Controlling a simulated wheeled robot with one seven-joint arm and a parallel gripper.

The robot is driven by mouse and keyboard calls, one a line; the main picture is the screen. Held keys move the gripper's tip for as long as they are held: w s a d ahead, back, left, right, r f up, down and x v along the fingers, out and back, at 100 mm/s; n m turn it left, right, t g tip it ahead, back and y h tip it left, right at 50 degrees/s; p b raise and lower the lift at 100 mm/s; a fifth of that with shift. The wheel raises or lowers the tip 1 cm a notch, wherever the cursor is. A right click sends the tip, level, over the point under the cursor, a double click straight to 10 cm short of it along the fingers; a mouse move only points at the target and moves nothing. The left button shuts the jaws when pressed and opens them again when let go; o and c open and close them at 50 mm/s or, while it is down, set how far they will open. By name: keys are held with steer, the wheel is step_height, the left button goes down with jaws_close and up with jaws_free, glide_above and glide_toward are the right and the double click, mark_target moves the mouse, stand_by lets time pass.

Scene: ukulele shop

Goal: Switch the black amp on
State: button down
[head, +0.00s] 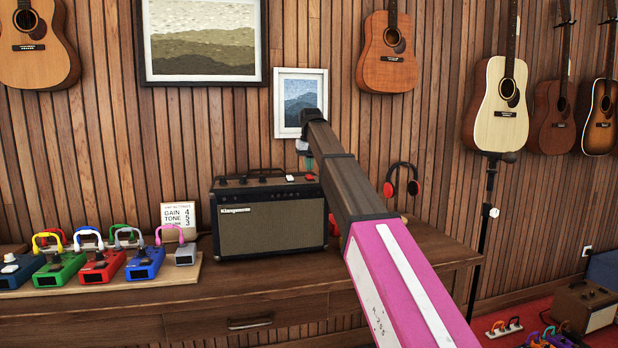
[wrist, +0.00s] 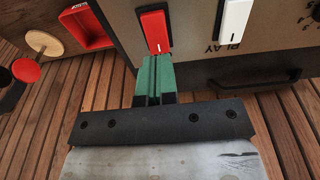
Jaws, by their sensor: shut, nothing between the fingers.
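The black amp (head: 268,215) stands upright on the wooden counter, with a tan grille and control panel on top. In the wrist view, its panel (wrist: 205,57) carries a red rocker switch (wrist: 155,32), a white rocker switch (wrist: 235,20) and "PLAY" lettering. Both switches also show small in the head view. My gripper (wrist: 155,58) is shut and empty, its green fingertips right at the near end of the red switch. I cannot tell whether they touch it. In the head view, my gripper (head: 305,155) is above the amp's right end. How the switches are set is unclear.
Coloured pedals (head: 103,265) and a gain/tone sign (head: 178,218) stand left of the amp. Red headphones (head: 401,182) are to its right. The wooden counter (head: 300,275) is clear in front. The slatted wall behind carries a small framed picture (head: 300,95) and several guitars.

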mark_target(309, 175)
steer(key=shift+f, duration=1)
stand_by(0.6)
steer(key=shift+r, duration=3.5)
